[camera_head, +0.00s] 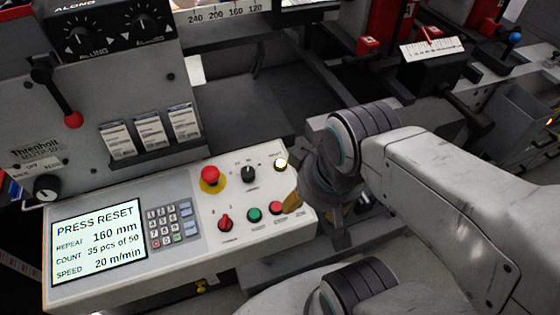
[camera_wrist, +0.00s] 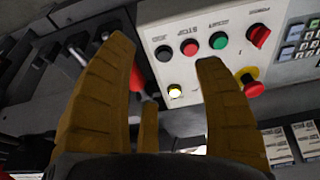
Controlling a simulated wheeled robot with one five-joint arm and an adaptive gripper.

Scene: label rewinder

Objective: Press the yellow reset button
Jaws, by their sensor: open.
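The yellow reset button (camera_head: 281,164) is a small round button with a pale yellow glow, at the upper right of the light control panel (camera_head: 190,262). In the wrist view the glowing button (camera_wrist: 176,90) shows between my gripper's spread fingers. My gripper (camera_wrist: 165,55) is open and empty, with ochre ribbed fingers. In the head view only a bit of one finger (camera_head: 291,203) shows at the panel's right edge; my arm hides the rest. I cannot tell if a finger touches the panel.
Nearby are a red emergency stop (camera_head: 211,175) on a yellow base, a black selector (camera_head: 248,174), a red knob (camera_head: 225,222), a green button (camera_head: 254,215) and a red button (camera_head: 275,208). The screen (camera_head: 100,243) reads "PRESS RESET". A red-tipped lever (camera_head: 72,119) stands at left.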

